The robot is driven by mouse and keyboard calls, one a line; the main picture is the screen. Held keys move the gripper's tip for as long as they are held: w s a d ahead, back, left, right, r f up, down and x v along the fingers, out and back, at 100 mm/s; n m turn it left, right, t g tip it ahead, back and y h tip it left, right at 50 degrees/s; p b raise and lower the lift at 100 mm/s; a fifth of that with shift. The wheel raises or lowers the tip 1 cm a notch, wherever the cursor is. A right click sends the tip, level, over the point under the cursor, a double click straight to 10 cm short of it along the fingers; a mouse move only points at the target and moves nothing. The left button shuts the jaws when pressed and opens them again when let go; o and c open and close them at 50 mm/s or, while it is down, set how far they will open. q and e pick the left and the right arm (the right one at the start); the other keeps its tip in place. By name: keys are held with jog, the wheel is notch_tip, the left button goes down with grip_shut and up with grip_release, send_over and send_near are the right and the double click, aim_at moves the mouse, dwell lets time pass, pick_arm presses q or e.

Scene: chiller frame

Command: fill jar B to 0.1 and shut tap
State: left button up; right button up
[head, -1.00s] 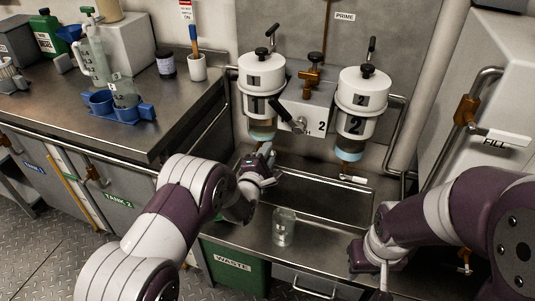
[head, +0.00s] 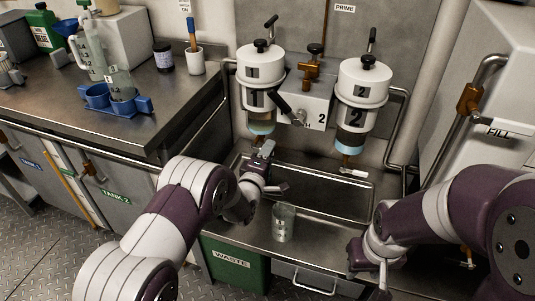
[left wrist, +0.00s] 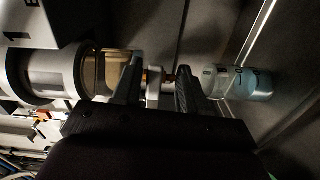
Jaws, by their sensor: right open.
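A clear jar (head: 284,222) stands upright on the steel counter below filter housing 1 (head: 261,95). Its letter is not readable, and its fill level is not clear. It also shows in the left wrist view (left wrist: 238,82), beyond the fingers. My left gripper (head: 271,170) is under housing 1, above and left of the jar. In the left wrist view its fingers (left wrist: 158,88) stand apart on either side of a small pale tap handle (left wrist: 154,82), with gaps visible. My right gripper (head: 368,268) is open and empty at the counter's front right.
Filter housing 2 (head: 357,105) with its own tap (head: 352,172) hangs to the right. A sunken basin (head: 320,190) lies behind the jar. A green waste bin (head: 235,262) is below.

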pick_arm(q)
jog(key=p+v, duration=0.3)
jog(key=v, duration=0.9)
jog(key=shift+s+a, duration=0.15)
jog(key=shift+s, duration=0.2)
